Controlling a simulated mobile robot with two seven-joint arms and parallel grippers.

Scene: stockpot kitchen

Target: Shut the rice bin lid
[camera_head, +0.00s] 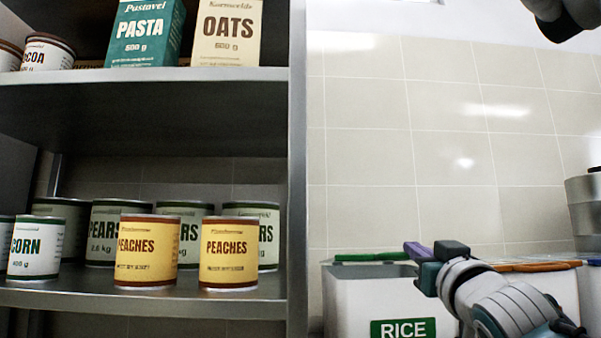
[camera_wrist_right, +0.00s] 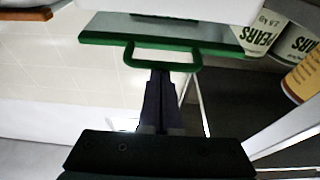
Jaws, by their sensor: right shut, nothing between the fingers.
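The white rice bin (camera_head: 350,305) stands at the lower right of the head view, with a green RICE label (camera_head: 403,328) on its front. A green edge of its lid (camera_head: 372,256) shows along the top at the back; how far the lid is open is hard to tell. The wrist view shows a grey panel with a green rim (camera_wrist_right: 100,38) and a green loop handle (camera_wrist_right: 188,66). My right gripper (camera_head: 418,252) is shut and empty at the bin's top. Its fingertips (camera_wrist_right: 160,76) overlap the handle in the wrist view; contact is unclear. My left gripper is out of view.
A metal shelf (camera_head: 150,75) on the left holds cans, a pasta box (camera_head: 145,35) and an oats box (camera_head: 227,32). Another bin with an orange lid edge (camera_head: 545,266) stands to the right. Metal pots (camera_head: 585,215) are at the far right. A tiled wall is behind.

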